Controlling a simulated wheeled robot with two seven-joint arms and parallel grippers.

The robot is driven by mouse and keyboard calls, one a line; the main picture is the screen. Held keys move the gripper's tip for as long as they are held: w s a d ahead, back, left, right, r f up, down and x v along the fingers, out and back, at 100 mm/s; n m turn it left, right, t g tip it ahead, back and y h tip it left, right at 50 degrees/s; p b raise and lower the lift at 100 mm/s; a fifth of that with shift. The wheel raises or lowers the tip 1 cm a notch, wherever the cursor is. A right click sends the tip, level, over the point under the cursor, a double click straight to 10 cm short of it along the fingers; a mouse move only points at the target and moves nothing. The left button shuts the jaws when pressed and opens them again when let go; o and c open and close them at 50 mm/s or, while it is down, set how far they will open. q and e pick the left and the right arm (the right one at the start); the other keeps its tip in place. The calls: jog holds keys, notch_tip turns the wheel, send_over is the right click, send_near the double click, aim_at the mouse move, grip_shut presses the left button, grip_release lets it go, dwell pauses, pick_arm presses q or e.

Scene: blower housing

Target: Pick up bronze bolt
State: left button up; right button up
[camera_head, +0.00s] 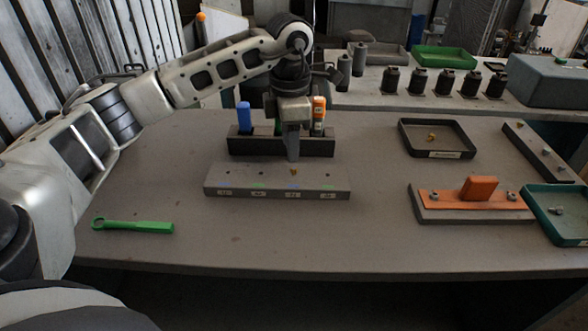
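A small bronze bolt (432,137) lies in the dark tray (437,153) at the right back of the table. Another small bronze-coloured piece (294,171) shows on top of the grey labelled block (277,180) at the middle. My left gripper (293,157) points down just above that piece. Its fingers show as one narrow shape, so I cannot tell whether they are open or shut, or whether they touch the piece. My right gripper is not in view.
A dark rack (245,146) with blue, green and orange handles stands behind the block. A green wrench (133,226) lies at left. An orange part (478,189) sits on a grey base at right, beside a teal tray (562,233). The front middle is clear.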

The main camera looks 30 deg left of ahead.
aim_at(295, 168)
pick_arm(q)
jog(key=f, duration=0.3)
jog(key=f+p, duration=0.1)
jog(key=shift+w+d+f, duration=0.25)
jog(key=shift+w+d, duration=0.05)
jog(key=shift+w, duration=0.1)
jog(key=shift+f, duration=0.25)
jog(key=shift+f, duration=0.25)
jog(key=c, duration=0.8)
